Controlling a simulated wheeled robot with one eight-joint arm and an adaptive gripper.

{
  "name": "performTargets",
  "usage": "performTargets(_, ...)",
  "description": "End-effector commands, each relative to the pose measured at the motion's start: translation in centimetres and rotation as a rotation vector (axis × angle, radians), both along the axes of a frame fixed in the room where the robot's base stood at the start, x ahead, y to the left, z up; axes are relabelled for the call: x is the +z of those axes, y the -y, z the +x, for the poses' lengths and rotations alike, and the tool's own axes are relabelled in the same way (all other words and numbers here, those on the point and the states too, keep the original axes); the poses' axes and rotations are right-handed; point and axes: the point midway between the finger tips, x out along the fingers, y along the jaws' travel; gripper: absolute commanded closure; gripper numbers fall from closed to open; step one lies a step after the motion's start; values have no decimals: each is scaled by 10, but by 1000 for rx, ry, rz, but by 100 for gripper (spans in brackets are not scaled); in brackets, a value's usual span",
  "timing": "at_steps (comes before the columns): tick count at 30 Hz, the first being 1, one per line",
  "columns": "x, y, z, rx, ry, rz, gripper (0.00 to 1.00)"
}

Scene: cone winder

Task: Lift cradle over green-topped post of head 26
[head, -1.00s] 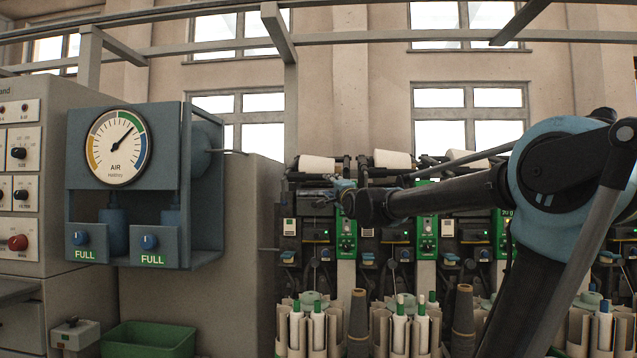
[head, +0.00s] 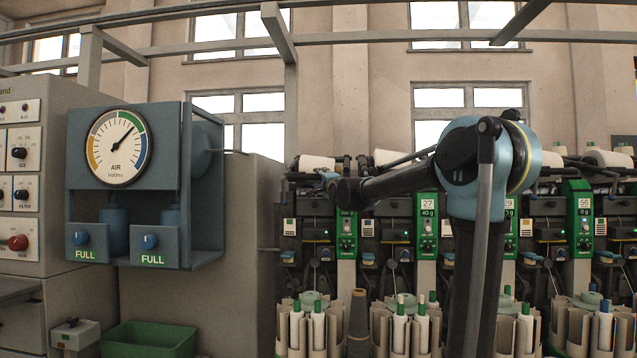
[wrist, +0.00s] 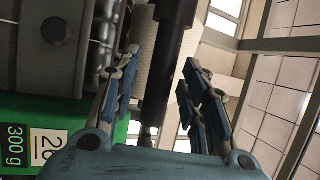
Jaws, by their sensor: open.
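My gripper (head: 325,179) is at the head 26 unit, left of centre in the head view. In the wrist view its two blue-padded fingers (wrist: 160,95) are spread apart. A dark bar, seemingly part of the cradle (wrist: 166,55), runs between the fingers; I cannot tell whether either pad touches it. A white cone (wrist: 157,65) is behind the bar, and it also shows in the head view (head: 316,162). The green post with the 26 label (wrist: 45,145) is at lower left in the wrist view. Its green panel (head: 347,235) is below my forearm in the head view, its top hidden.
Neighbouring heads stand to the right, with post 27 (head: 427,220) nearest. Below are bobbin holders (head: 310,325) and a grey cone (head: 358,322). At left are an air gauge cabinet (head: 130,185) and a green bin (head: 150,340). An overhead rail (head: 390,38) crosses above.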

Motion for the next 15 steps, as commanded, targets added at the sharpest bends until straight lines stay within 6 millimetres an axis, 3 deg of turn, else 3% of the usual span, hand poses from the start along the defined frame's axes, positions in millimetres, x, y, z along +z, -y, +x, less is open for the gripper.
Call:
performTargets(6, 4, -8, 18, 1, 0, 0, 60)
performTargets(15, 6, -11, 23, 2, 0, 0, 60)
